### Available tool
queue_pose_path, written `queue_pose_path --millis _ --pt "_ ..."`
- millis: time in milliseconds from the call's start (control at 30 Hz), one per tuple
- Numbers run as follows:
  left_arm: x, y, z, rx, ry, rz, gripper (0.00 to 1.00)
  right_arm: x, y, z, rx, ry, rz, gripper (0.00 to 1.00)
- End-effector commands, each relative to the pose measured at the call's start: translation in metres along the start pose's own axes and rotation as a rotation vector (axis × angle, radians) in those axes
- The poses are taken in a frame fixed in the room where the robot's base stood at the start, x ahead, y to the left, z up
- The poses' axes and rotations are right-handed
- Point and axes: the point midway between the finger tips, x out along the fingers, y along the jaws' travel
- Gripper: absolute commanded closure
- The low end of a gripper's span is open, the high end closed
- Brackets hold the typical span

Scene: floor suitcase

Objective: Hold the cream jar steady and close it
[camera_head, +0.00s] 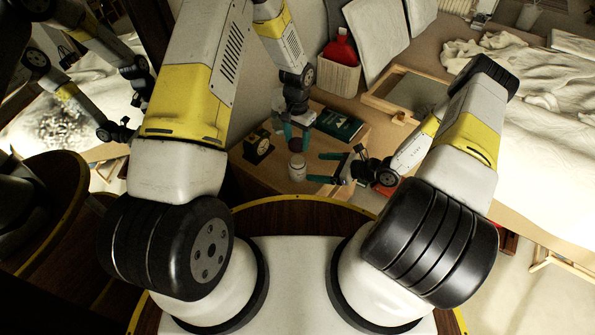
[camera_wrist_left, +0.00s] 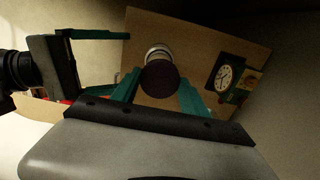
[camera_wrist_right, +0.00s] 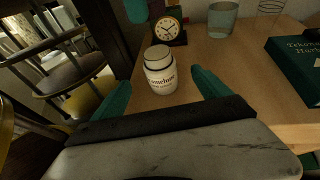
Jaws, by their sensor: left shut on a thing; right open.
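The white cream jar (camera_head: 297,172) stands upright on the small wooden table. Its printed label faces the right wrist view (camera_wrist_right: 161,77). My left gripper (camera_head: 296,137) is shut on a dark round lid (camera_head: 297,146) and holds it above the jar. In the left wrist view the lid (camera_wrist_left: 161,78) sits between the teal fingers and overlaps part of the jar (camera_wrist_left: 158,52). A gap between lid and jar seems to show in the head view. My right gripper (camera_head: 319,168) is open beside the jar; its fingers (camera_wrist_right: 161,92) lie either side of it, apart from it.
A black clock (camera_wrist_right: 167,29) stands behind the jar. A glass (camera_wrist_right: 222,18) and a dark green book (camera_wrist_right: 298,66) are also on the table (camera_wrist_right: 235,70). A basket (camera_head: 338,75) with a red bottle stands at the back. The bed (camera_head: 540,110) is to the right.

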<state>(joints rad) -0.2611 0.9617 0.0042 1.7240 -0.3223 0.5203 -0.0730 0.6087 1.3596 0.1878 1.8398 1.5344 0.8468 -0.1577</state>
Motion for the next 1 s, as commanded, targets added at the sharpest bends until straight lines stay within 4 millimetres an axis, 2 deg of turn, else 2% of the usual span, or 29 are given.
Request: queue_pose_path --millis 133,433,567,667,1000 --pt "0.0 0.001 -0.002 0.007 0.0 0.0 0.86 0.004 0.002 -0.008 0.029 -0.003 -0.014 0.13" --pt "0.0 0.001 -0.002 0.006 0.0 0.0 0.86 0.004 0.002 -0.008 0.027 -0.003 -0.013 0.13" --pt "0.0 0.001 -0.002 0.006 0.0 0.0 0.86 0.011 0.002 -0.008 0.026 -0.003 -0.012 0.13" --pt "0.0 0.001 -0.002 0.006 0.0 0.0 0.86 0.024 0.003 -0.007 0.026 -0.004 -0.01 0.13" --pt "0.0 0.001 -0.002 0.006 0.0 0.0 0.86 0.089 0.002 -0.007 0.025 -0.004 -0.01 0.13"
